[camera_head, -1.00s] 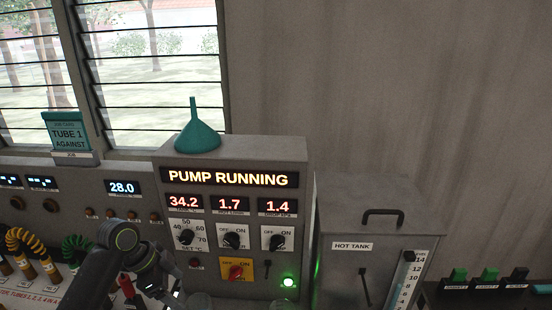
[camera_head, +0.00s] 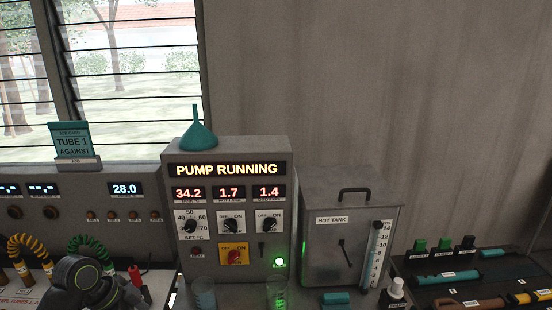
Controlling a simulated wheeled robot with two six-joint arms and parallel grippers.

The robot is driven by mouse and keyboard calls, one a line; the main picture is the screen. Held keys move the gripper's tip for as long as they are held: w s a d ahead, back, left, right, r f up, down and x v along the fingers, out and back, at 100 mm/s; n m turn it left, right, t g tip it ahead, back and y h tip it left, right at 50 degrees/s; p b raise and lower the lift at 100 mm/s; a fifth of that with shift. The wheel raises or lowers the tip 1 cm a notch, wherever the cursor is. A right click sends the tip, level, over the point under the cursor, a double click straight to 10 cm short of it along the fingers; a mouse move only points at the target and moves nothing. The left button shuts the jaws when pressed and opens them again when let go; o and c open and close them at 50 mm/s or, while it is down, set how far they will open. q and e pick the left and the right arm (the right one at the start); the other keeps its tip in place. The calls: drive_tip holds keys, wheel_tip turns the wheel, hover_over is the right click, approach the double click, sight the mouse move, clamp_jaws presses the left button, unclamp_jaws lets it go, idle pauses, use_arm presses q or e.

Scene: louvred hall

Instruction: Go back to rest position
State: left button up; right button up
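The control box (camera_head: 230,155) stands at the middle of the bench, with its display reading PUMP RUNNING. Its smaller displays read 34.2, 1.7 and 1.4, and a green lamp (camera_head: 279,262) is lit. The red switch (camera_head: 235,257) sits on a yellow plate below the dials. Part of my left arm shows at the lower left, dark and rounded; its gripper's fingers are not visible. My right arm and gripper are out of view.
The hot tank (camera_head: 348,235) stands right of the control box. A dark tray (camera_head: 435,282) with teal and brown tools lies at the right. Beakers (camera_head: 203,294) stand before the box. A teal funnel (camera_head: 199,132) sits on top. Yellow and green coiled tubes are at left.

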use_arm(q)
drive_tip(key=s+d+f+n+y, duration=0.2)
drive_tip(key=s+f+n, duration=0.3)
drive_tip(key=s+f, duration=0.55)
drive_tip(key=s+a+n+t+y, duration=0.3)
drive_tip(key=s+n, duration=0.5)
drive_tip(key=s, duration=0.8)
wheel_tip(320, 180, down, 28)
drive_tip(key=g+b, duration=0.3)
drive_tip(key=b, duration=0.1)
drive_tip(key=s+f+g+b, duration=0.1)
drive_tip(key=s+f+b, duration=0.1)
drive_tip(key=s+f, duration=1.3)
wheel_tip(320, 180, down, 3)
drive_tip(key=shift+s+d+f+b, duration=0.1)
drive_tip(key=shift+s+d+b, duration=0.15)
drive_tip(key=shift+b, duration=0.05)
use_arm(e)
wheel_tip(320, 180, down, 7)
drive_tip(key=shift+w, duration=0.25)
